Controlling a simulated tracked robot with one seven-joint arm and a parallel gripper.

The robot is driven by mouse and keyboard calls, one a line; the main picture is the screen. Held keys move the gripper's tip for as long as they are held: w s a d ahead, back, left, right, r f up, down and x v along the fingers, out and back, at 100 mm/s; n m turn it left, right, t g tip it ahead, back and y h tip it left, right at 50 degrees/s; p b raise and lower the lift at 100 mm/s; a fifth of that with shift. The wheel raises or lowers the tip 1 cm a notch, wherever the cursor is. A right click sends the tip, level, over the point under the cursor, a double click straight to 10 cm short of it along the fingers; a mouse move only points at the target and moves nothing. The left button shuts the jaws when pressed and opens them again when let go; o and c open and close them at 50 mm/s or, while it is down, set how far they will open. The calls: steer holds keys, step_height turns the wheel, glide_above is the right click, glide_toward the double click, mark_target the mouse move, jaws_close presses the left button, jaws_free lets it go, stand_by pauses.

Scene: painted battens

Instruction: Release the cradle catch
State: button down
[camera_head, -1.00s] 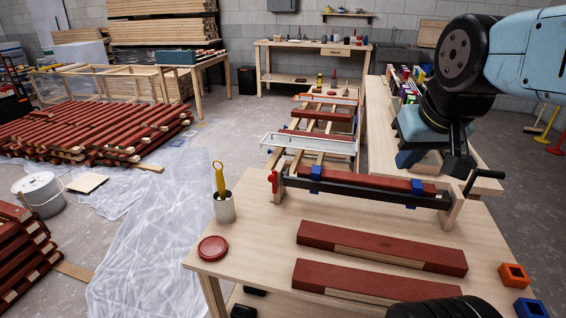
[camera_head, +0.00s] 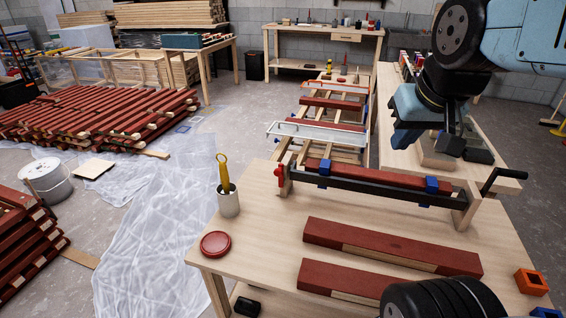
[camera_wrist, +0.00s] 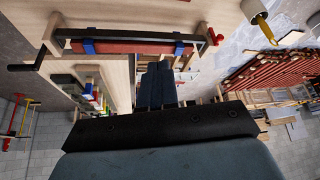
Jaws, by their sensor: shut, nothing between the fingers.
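The cradle (camera_head: 385,190) is a long dark rail between pale wooden end blocks on the near workbench. It bears a red batten (camera_head: 392,177) with blue clips. A small red catch (camera_head: 279,175) is at its left end and a black crank handle (camera_head: 490,185) at its right end. In the wrist view the catch (camera_wrist: 213,37) is at the top, right of my gripper (camera_wrist: 158,66). The crank shows at the left there. My gripper (camera_head: 401,142) is shut and empty, above and behind the cradle's right half, apart from the catch.
Two part-painted battens (camera_head: 390,247) lie in front of the cradle. A pot (camera_head: 228,201) with a yellow-handled tool and a red round lid (camera_head: 215,244) are at the bench's left. An orange block (camera_head: 531,282) is near the right edge. A rack (camera_head: 318,134) of battens stands behind.

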steer(key=w+a+f+m+g+y, duration=0.1)
steer(key=w+a+f+m+g, duration=0.1)
steer(key=w+a+f, duration=0.4)
steer(key=w+a+f+m+g+y, duration=0.1)
steer(key=w+a+f+m, duration=0.2)
steer(key=w, duration=1.3)
step_height(320, 180, down, 5)
steer(key=a, duration=0.2)
steer(key=shift+a+f+g+y, duration=0.15)
steer(key=shift+a+g+y, duration=0.25)
steer(key=shift+f, duration=0.1)
steer(key=w+a+f, duration=0.3)
steer(key=a+f, duration=0.3)
steer(key=f, duration=0.4)
steer(key=shift+w, duration=0.3)
